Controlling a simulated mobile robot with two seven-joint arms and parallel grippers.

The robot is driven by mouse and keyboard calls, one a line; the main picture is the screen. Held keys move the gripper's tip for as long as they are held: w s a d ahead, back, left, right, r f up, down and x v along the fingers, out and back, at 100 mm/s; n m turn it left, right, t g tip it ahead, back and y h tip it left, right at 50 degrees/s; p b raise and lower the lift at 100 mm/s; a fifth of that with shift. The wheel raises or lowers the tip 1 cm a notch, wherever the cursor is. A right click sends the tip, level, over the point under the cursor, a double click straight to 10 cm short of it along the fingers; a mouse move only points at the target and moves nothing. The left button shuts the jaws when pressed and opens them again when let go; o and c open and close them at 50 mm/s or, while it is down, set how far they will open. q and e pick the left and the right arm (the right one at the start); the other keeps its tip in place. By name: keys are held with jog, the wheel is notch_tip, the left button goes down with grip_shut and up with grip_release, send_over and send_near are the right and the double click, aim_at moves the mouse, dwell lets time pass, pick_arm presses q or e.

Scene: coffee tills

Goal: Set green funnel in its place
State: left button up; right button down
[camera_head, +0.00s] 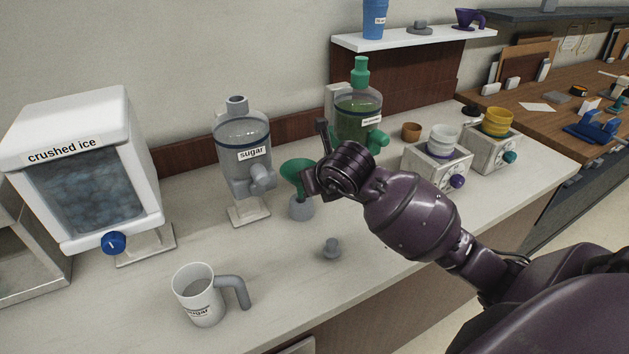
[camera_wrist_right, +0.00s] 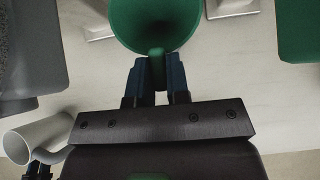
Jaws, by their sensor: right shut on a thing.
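The green funnel (camera_head: 296,171) is at the middle of the counter, in front of the green dispenser and right of the sugar dispenser. My left gripper is not in the head view.
The sugar dispenser (camera_head: 243,150) and green dispenser (camera_head: 357,113) stand close behind. The crushed ice machine (camera_head: 85,160) is at left. Bowls on stands (camera_head: 437,165) are at right.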

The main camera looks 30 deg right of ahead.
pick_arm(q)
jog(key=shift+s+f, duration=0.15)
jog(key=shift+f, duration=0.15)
pick_arm(e)
jog(key=shift+f, duration=0.3)
pick_arm(q)
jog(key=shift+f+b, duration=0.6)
jog(key=shift+b, duration=0.15)
pick_arm(e)
jog(key=shift+f, duration=0.85)
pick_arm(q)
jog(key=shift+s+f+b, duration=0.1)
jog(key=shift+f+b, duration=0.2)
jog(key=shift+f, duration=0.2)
pick_arm(e)
jog(key=shift+f, duration=0.5)
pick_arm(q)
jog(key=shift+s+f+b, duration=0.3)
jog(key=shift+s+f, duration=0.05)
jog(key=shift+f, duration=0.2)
pick_arm(e)
jog(key=shift+f, duration=0.5)
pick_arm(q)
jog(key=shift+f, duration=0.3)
pick_arm(e)
jog(key=shift+f, duration=0.35)
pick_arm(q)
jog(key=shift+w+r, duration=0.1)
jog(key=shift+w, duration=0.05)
